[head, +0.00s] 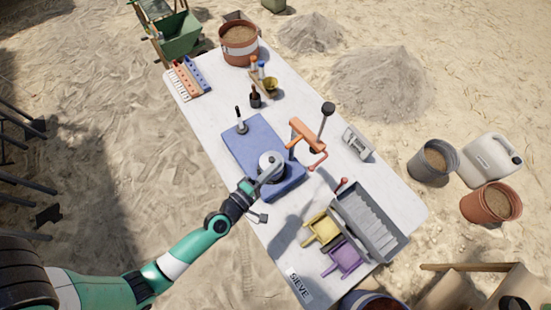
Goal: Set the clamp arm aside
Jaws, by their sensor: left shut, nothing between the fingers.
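An orange bar with a bent red rod (307,135), which may be the clamp arm, is on the white table just right of the blue base (250,142). A dark knob on a post (327,110) rises beside it. A round grey part (270,161) sits on the lower right part of the blue base. My left gripper (260,184) is at the front edge of this base, close to the round part, shut and empty. I cannot tell whether it touches the part. My right gripper is not in view.
A bucket of sand (239,46), racks (189,76) and small bottles stand at the far end. Bare table (385,190) shows along the right side.

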